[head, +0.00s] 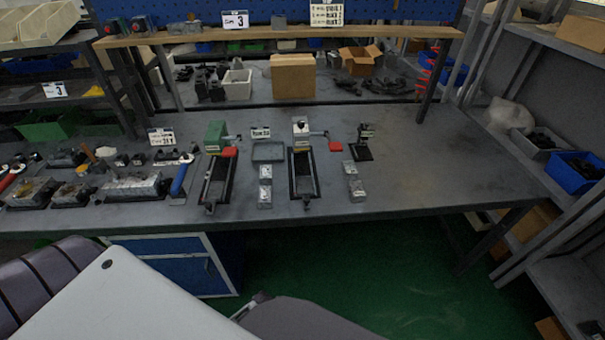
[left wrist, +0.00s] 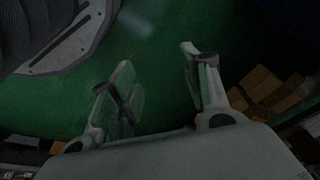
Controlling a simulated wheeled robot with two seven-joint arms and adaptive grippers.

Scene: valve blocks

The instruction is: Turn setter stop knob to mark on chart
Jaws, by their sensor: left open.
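Two bench devices on dark rail bases stand at the middle of the workbench (head: 420,200) in the head view. One has a green head (head: 216,135) and the other a white head (head: 300,131). Each has a side arm and a red part beside it. I cannot tell which small part is the setter stop knob, or read its setting. A card with several printed lines (head: 327,13), possibly the chart, stands on the upper shelf; its text is too small to read. My left gripper (left wrist: 157,57) is open and empty above the green floor, away from the bench. My right gripper is not in view.
Metal valve blocks (head: 132,187) and a blue-handled tool (head: 180,178) lie on the bench's left. Small metal blocks (head: 356,190) lie right of the devices. The bench's right part is clear. A cardboard box (head: 292,76) stands behind. Grey racks flank both sides.

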